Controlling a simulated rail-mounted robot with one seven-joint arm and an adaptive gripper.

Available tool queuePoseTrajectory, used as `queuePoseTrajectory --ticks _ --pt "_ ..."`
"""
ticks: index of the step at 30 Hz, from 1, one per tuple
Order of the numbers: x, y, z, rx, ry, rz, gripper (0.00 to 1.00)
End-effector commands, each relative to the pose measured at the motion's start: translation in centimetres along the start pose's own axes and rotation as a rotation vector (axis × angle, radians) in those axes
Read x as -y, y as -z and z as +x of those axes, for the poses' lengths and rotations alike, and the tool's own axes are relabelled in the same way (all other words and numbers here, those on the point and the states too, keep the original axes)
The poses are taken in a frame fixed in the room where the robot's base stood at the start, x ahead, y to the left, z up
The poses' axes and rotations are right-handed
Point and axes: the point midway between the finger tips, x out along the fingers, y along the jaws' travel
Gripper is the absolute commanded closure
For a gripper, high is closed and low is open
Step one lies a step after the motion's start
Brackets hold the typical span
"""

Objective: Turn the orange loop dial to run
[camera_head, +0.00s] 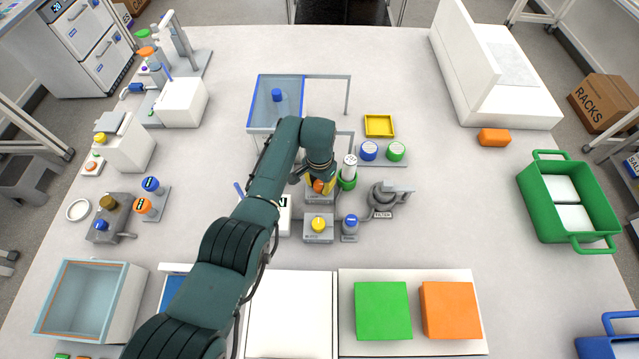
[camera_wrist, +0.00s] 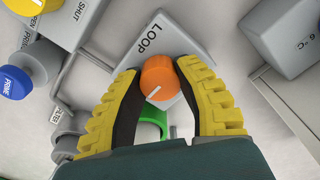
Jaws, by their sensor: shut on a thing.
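The orange loop dial (camera_wrist: 158,78) sits on a grey block marked LOOP (camera_wrist: 170,42) in the wrist view. In the head view the dial (camera_head: 319,186) is partly hidden by my gripper (camera_head: 320,182) at the middle of the table. No run mark is readable in either view.
A yellow-knobbed block (camera_head: 318,226) and a blue-knobbed block (camera_head: 350,224) stand just in front of the dial. A green holder with a white-capped bottle (camera_head: 349,172) stands close on the right. A FILTER fixture (camera_head: 382,196) stands farther right.

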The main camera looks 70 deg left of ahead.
Motion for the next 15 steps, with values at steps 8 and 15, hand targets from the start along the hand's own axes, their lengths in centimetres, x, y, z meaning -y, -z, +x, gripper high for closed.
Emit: queuePoseTrajectory --ticks 8,15 --pt "-0.02 -0.09 0.13 0.002 0.0 -0.001 0.35" --pt "0.01 0.0 -0.16 0.0 0.0 -0.001 0.35"
